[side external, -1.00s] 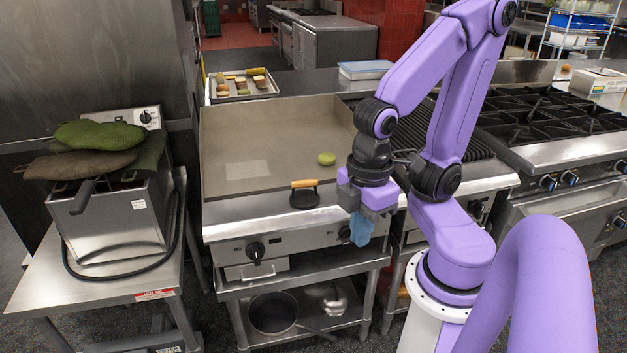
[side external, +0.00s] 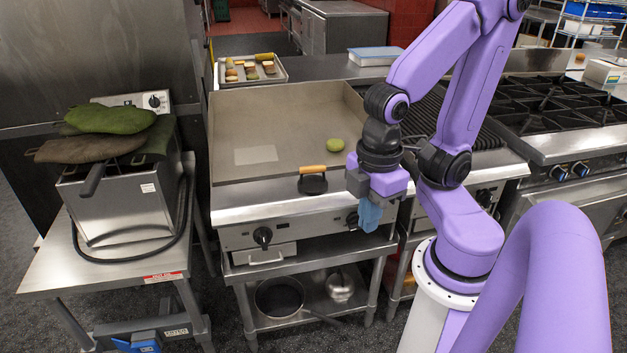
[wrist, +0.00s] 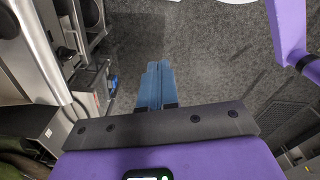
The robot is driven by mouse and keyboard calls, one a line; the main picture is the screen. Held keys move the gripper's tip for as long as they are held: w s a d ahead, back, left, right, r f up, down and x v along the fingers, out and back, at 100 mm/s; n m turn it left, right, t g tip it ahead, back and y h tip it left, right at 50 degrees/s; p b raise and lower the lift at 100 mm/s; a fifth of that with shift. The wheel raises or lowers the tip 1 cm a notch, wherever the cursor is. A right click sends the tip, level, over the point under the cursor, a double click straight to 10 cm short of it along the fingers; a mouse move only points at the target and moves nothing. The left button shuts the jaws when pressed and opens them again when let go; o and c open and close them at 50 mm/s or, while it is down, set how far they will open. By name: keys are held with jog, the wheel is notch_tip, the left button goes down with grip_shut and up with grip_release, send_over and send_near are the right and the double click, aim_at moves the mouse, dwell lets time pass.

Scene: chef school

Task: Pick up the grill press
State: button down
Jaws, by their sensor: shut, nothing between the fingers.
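The grill press (side external: 312,183) is a dark, round-edged plate with an orange-brown wooden handle on top. In the side view it lies at the front edge of the flat griddle (side external: 230,120). My gripper (side external: 369,216), with blue fingers, hangs to the right of the press and in front of the griddle's control panel, lower than the griddle top. The fingers are together and empty. They also show shut in the wrist view (wrist: 156,85), over the grey floor. The press is not seen in the wrist view.
A green round item (side external: 334,145) lies on the griddle behind the press. A tray of food (side external: 250,69) stands behind the griddle. A fryer (side external: 122,205) with green and brown mitts stands left. A pan (side external: 279,297) is on the shelf below. The griddle's middle is mostly clear.

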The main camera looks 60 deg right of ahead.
jog(key=c, duration=0.9)
grip_release()
jog(key=shift+f, duration=0.1)
jog(key=m+t+h, duration=0.4)
jog(key=t+h, duration=0.7)
jog(key=h, duration=0.1)
send_near(309, 171)
jog(key=x, duration=0.5)
jog(key=shift+s+d+f, duration=0.1)
jog(key=shift+s+d, duration=0.1)
jog(key=shift+s, duration=0.05)
jog(key=shift+w+x, duration=0.2)
jog(key=shift+x, duration=2.95)
